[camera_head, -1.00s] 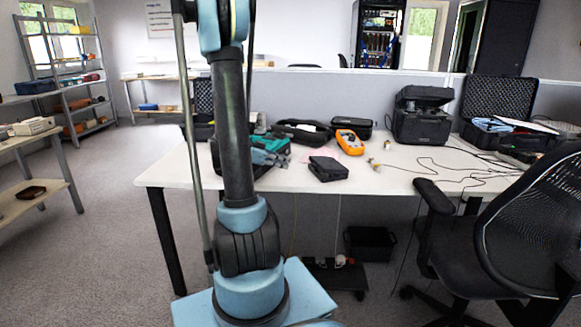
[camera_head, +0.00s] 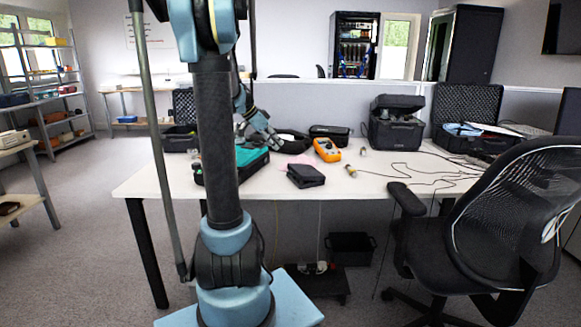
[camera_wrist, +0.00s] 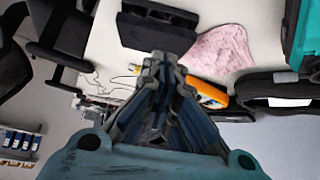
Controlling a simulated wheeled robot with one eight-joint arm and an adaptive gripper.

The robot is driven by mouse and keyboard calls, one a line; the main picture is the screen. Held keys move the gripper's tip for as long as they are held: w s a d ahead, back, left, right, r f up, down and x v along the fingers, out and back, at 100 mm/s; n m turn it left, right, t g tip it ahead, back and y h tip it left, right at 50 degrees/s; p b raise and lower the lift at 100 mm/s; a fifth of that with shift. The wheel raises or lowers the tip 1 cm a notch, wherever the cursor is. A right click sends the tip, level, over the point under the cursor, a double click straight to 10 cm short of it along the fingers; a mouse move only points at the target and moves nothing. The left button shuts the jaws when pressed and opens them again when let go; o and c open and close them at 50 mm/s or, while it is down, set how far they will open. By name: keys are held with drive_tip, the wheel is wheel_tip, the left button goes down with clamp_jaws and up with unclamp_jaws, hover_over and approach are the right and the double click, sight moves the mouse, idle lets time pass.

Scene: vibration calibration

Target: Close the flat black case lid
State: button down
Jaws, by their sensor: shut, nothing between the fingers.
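A small flat black case (camera_head: 306,175) lies near the table's front edge, its upper and lower parts looking nearly together. It also shows at the top of the wrist view (camera_wrist: 155,32). Another flat black case (camera_head: 292,143), with something pale in it, lies farther back, partly behind my gripper. It appears open at the right of the wrist view (camera_wrist: 250,88). I cannot tell which one the task means. My gripper (camera_head: 273,140) is shut and empty, above the table between these cases. In the wrist view its fingers (camera_wrist: 160,62) meet, apart from both cases.
A black and teal case (camera_head: 250,163) lies left, partly behind my arm. An orange meter (camera_head: 326,150) and a pink cloth (camera_wrist: 220,50) lie near the cases. A large black box (camera_head: 396,125) stands behind. Cables cross the table's right side; an office chair (camera_head: 480,220) stands in front.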

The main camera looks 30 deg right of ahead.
wheel_tip(320, 180, up, 2)
drive_tip(key=s+d+r, duration=0.1)
hover_over(295, 169)
drive_tip(key=a, duration=0.1)
drive_tip(key=shift+y, duration=0.3)
drive_tip(key=f, duration=0.8)
drive_tip(key=shift+w+a+f, duration=0.15)
drive_tip(key=shift+w+f, duration=0.1)
drive_tip(key=f, duration=0.3)
drive_tip(key=shift+w+a, duration=0.1)
drive_tip(key=shift+a, duration=0.1)
drive_tip(key=shift+a+f, duration=0.15)
drive_tip(key=shift+f, duration=0.45)
